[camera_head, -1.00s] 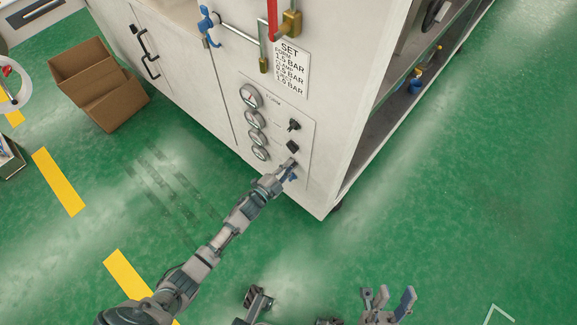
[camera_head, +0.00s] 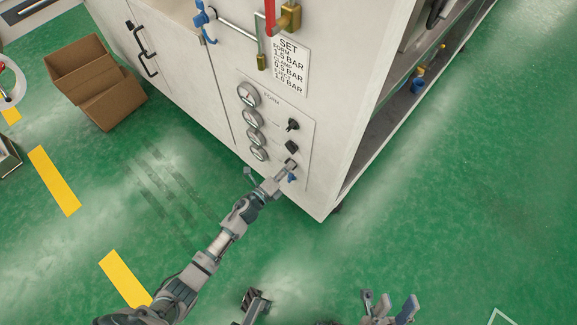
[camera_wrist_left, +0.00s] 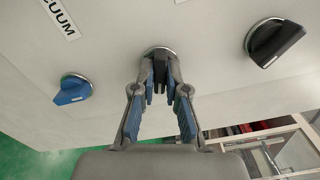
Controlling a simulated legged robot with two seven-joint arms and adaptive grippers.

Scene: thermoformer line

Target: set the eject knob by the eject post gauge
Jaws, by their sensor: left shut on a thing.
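My left gripper (camera_head: 288,169) is at the third knob down on the white machine's control panel. In the left wrist view its fingers (camera_wrist_left: 160,84) are closed around a black knob (camera_wrist_left: 160,54), whose body is partly hidden between them. A black knob (camera_wrist_left: 276,42) is to the right and a blue knob (camera_wrist_left: 72,90) to the left, near a label ending in "CUUM". A column of round gauges (camera_head: 253,118) stands left of the knobs; their needles are too small to read, and I cannot tell which is the eject post gauge. My right gripper (camera_head: 388,306) is open and empty at the bottom.
A white card (camera_head: 288,66) headed "SET" with BAR values is above the panel. Valves (camera_head: 288,18) and pipes are above it. An open cardboard box (camera_head: 97,85) is on the green floor at left. The floor right of the machine is clear.

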